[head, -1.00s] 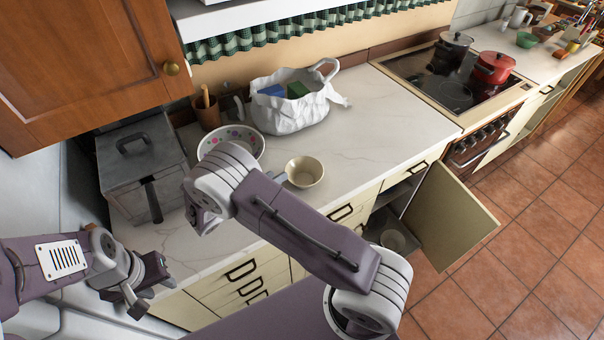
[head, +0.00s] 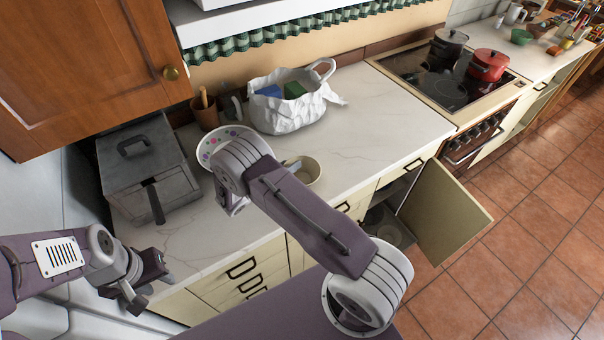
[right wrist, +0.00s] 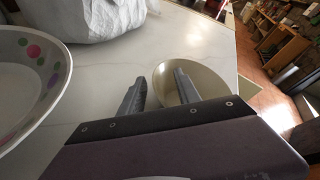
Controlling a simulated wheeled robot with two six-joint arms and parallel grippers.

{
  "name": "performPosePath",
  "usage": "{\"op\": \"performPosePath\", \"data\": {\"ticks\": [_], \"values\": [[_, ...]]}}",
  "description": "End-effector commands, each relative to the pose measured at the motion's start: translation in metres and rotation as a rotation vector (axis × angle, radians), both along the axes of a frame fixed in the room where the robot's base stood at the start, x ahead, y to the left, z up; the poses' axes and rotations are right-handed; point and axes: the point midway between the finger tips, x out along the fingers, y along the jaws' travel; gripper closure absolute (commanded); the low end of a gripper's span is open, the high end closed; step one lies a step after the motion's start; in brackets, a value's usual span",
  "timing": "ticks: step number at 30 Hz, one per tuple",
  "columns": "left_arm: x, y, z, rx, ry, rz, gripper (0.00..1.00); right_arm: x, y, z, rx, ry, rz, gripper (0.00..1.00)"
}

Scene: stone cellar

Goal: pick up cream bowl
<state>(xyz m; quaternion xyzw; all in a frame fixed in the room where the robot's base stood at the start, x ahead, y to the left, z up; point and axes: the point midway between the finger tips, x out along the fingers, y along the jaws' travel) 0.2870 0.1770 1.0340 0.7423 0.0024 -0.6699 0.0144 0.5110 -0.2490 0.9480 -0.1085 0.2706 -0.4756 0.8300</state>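The cream bowl (head: 313,168) stands upright on the counter, partly hidden by my right arm in the head view. It also shows in the right wrist view (right wrist: 206,84), just past the fingertips. My right gripper (right wrist: 159,78) is open and empty. In that view one finger lies left of the bowl's near rim and the other overlaps the bowl's inside; I cannot tell whether they touch it. My left gripper (head: 152,291) is open and empty, in front of the counter at the lower left.
A dotted bowl (head: 208,147) stands left of the cream bowl. A white bag (head: 290,115) and a utensil pot (head: 206,115) are behind. A grey metal box (head: 150,165) is at left. A cupboard door (head: 445,213) hangs open below. The counter (head: 385,125) is clear at right.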

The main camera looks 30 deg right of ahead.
Motion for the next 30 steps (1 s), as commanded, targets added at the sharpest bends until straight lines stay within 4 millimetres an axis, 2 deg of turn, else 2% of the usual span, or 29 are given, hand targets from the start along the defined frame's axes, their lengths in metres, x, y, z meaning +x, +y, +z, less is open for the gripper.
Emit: {"op": "performPosePath", "data": {"ticks": [1, 2, 3, 6, 30], "values": [[-0.0001, 0.0, -0.0002, 0.0, 0.0, 0.0, 0.64, -0.0001, 0.0002, -0.0001, 0.0, 0.0, 0.0, 0.61], [-0.0001, 0.0, -0.0002, 0.0, 0.0, 0.0, 0.64, -0.0001, 0.0002, -0.0001, 0.0, 0.0, 0.0, 0.66], [-0.0001, 0.0, -0.0002, 0.0, 0.0, 0.0, 0.64, -0.0002, 0.0003, 0.0, 0.0, 0.0, 0.0, 0.77], [-0.0001, 0.0, -0.0003, 0.0, 0.0, 0.0, 0.64, -0.0002, 0.0003, -0.0001, 0.0, 0.0, 0.0, 1.0], [0.0, 0.0, -0.0005, 0.0, 0.0, 0.0, 0.64, -0.001, 0.0002, -0.0012, 0.002, 0.002, -0.001, 1.0]]}}
